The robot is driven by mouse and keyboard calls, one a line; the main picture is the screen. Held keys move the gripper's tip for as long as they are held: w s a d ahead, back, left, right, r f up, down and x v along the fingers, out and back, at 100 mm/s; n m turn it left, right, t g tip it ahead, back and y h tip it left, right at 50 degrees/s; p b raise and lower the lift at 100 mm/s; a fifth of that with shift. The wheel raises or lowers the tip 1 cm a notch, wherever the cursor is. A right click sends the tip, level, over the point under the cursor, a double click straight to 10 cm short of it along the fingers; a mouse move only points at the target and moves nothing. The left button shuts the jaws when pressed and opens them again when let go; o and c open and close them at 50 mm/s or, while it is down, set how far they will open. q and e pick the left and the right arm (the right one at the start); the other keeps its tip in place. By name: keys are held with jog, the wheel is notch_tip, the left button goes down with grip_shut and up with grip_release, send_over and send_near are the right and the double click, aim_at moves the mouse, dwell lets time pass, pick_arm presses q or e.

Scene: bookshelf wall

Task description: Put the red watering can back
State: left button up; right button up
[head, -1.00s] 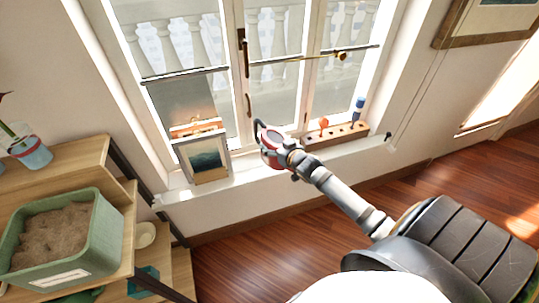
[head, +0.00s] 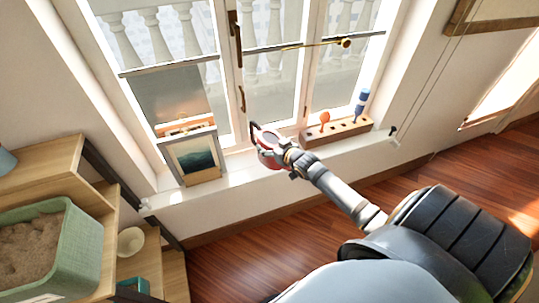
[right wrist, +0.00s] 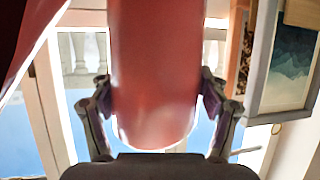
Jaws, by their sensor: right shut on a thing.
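The red watering can (head: 268,148) is at the window sill, near the middle of the head view. My right gripper (head: 287,160) is at its near side and shut on it. In the right wrist view the can's red body (right wrist: 155,70) fills the middle, between the two fingers of my right gripper (right wrist: 157,105). In the head view I cannot tell whether the can touches the sill (head: 240,170) or hangs just above it. My left gripper is not in view.
Framed pictures (head: 193,156) lean at the sill's left. A wooden block (head: 338,131) with small tools stands to the right. Wooden shelves (head: 60,160) hold a green planter (head: 85,258) and a cream bowl (head: 131,240) at left. Open floor (head: 240,265) lies below.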

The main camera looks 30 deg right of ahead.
jog(key=shift+w+d+f+b, duration=0.2)
jog(key=shift+w+f, duration=0.3)
jog(key=shift+f, duration=0.05)
jog(key=shift+w+d+f+b, duration=0.15)
jog(key=shift+w+f, duration=0.3)
jog(key=shift+f, duration=0.1)
jog(key=shift+w+d+f, duration=0.1)
jog(key=shift+w, duration=0.05)
jog(key=f, duration=0.1)
jog(key=f+b, duration=0.1)
jog(key=f, duration=0.1)
jog(key=shift+w+f, duration=0.25)
jog(key=shift+f, duration=0.1)
jog(key=o, duration=1.6)
jog(key=shift+s, duration=0.1)
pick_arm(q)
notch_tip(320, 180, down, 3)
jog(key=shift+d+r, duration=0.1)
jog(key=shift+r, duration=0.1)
